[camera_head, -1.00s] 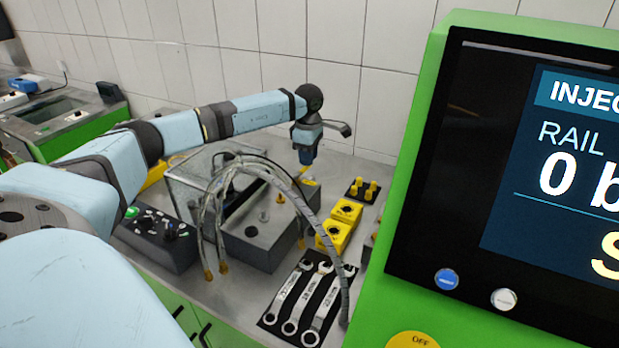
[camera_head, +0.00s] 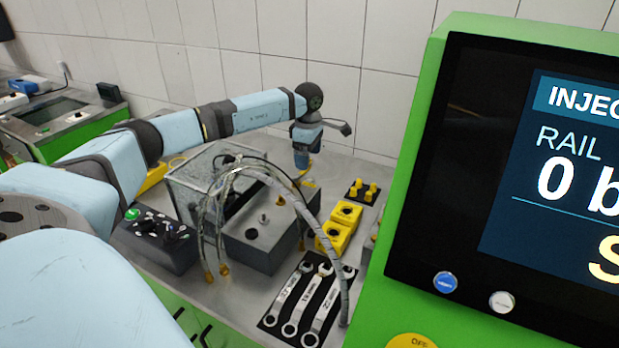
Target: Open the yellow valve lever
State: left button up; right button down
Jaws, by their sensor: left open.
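My left arm reaches across the bench from the left. Its gripper (camera_head: 302,163) points down behind the grey metal block and is open, with its fingertips small and hard to make out. A small yellow part (camera_head: 309,183), which looks like the yellow valve lever, shows just below and right of the fingertips. It is partly hidden by the hoses, and I cannot tell whether the fingers touch it or which way it is turned. My right gripper is out of view.
Looped hoses (camera_head: 206,225) arch over the grey block (camera_head: 262,243) in front of the gripper. Yellow boxes (camera_head: 333,238), a black holder with yellow pegs (camera_head: 362,190) and several wrenches (camera_head: 322,290) lie to the right. A large green-framed screen (camera_head: 450,150) blocks the right side.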

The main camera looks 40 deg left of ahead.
pick_arm(q)
jog(key=shift+r+p, duration=1.45)
jog(key=shift+r, duration=1.1)
